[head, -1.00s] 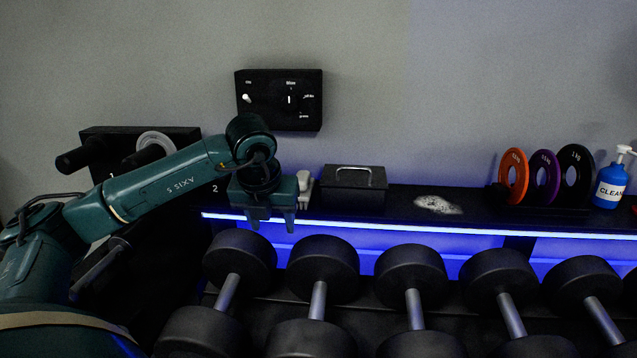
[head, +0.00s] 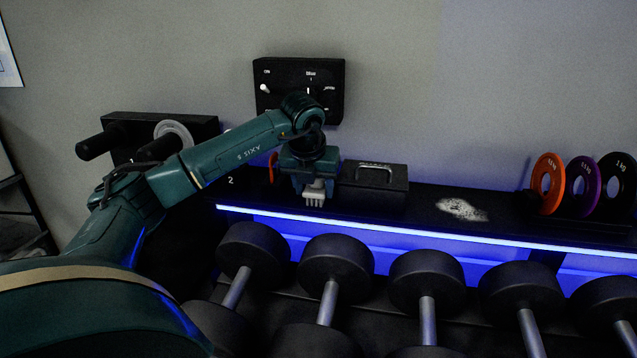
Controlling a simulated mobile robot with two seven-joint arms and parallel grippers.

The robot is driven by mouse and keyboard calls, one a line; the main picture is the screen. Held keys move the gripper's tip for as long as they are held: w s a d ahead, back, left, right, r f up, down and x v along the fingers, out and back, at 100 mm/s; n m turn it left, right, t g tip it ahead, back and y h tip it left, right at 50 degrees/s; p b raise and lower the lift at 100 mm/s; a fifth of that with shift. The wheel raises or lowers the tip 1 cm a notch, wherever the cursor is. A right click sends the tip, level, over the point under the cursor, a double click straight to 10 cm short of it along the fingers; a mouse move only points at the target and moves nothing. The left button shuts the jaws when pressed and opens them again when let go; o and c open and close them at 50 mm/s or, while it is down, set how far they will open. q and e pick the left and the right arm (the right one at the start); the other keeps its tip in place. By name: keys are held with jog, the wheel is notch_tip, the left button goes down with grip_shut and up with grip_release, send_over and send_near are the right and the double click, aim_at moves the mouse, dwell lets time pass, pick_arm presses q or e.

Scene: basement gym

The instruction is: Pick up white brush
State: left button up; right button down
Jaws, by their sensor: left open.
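The white brush (head: 315,195) is on the black shelf, its pale lower part showing just below my left gripper (head: 314,187). My left gripper is open and points down over the brush, with one finger on each side of it as seen from here. The upper part of the brush is hidden by the gripper, and I cannot tell whether the fingers touch it. My right gripper is not in view.
A black box with a handle (head: 373,188) stands close to the right of the gripper. A white powdery patch (head: 462,209) lies on the shelf (head: 420,203). Weight plates (head: 548,183) stand farther right. Several dumbbells (head: 338,262) sit below, in front. A control panel (head: 330,88) hangs above.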

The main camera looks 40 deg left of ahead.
pick_arm(q)
jog(key=w, duration=0.1)
jog(key=w+a, duration=0.1)
jog(key=w+p, duration=0.1)
jog(key=shift+w+a, duration=0.15)
jog(key=shift+a, duration=0.15)
jog(key=shift+w+a, duration=0.2)
jog(key=shift+w, duration=0.05)
jog(key=shift+f+p, duration=0.3)
jog(key=shift+f, duration=0.1)
jog(key=shift+w+f, duration=0.1)
jog(key=shift+f, duration=0.1)
jog(key=c, duration=0.7)
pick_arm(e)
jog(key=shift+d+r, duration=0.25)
pick_arm(q)
jog(key=shift+r, duration=0.1)
